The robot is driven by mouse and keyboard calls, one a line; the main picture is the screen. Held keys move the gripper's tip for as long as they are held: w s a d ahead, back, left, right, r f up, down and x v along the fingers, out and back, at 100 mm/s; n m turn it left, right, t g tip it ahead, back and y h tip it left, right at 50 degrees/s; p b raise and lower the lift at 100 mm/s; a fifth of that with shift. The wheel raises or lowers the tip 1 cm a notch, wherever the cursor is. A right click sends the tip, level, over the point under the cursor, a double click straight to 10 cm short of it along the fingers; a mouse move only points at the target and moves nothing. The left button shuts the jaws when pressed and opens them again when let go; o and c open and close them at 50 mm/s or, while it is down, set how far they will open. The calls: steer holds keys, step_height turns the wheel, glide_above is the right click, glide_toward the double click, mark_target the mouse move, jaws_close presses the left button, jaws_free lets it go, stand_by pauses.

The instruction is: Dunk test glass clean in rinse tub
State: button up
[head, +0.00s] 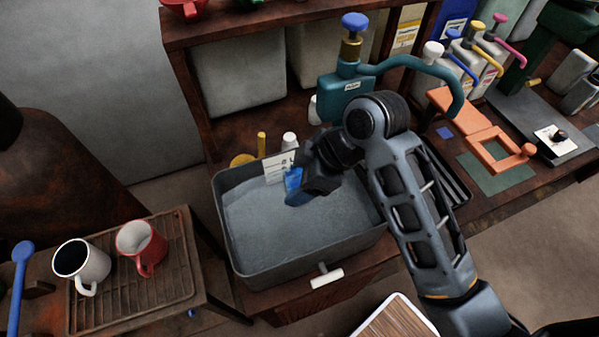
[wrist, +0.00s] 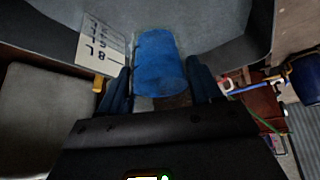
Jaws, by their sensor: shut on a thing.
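My gripper (head: 305,180) is shut on a blue test glass (head: 292,181) over the back part of the grey rinse tub (head: 236,262). In the wrist view the glass (wrist: 159,65) sits between the two fingers of my gripper (wrist: 160,85), with the tub wall (wrist: 235,35) around it. Its surface looks blue all over. The tub holds greyish water (head: 290,230). I cannot tell whether the glass touches the water. My gripper and forearm hide part of the tub's right back side.
A white card with level marks (head: 279,167) is at the tub's back wall. A teal tap (head: 345,90) stands behind. A rack (head: 135,270) at left holds a white mug (head: 82,262) and a red mug (head: 142,246). An orange fixture (head: 490,145) lies at right.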

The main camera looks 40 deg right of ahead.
mark_target(286, 180)
step_height(286, 180, down, 3)
steer(key=shift+f, duration=0.15)
step_height(286, 180, down, 8)
steer(key=b, duration=0.9)
steer(key=shift+f, duration=0.2)
steer(key=shift+f+p, duration=0.15)
steer(key=shift+p, duration=0.15)
stand_by(1.2)
step_height(286, 180, up, 8)
steer(key=p, duration=0.8)
steer(key=shift+r, duration=4.1)
steer(key=shift+d, duration=0.1)
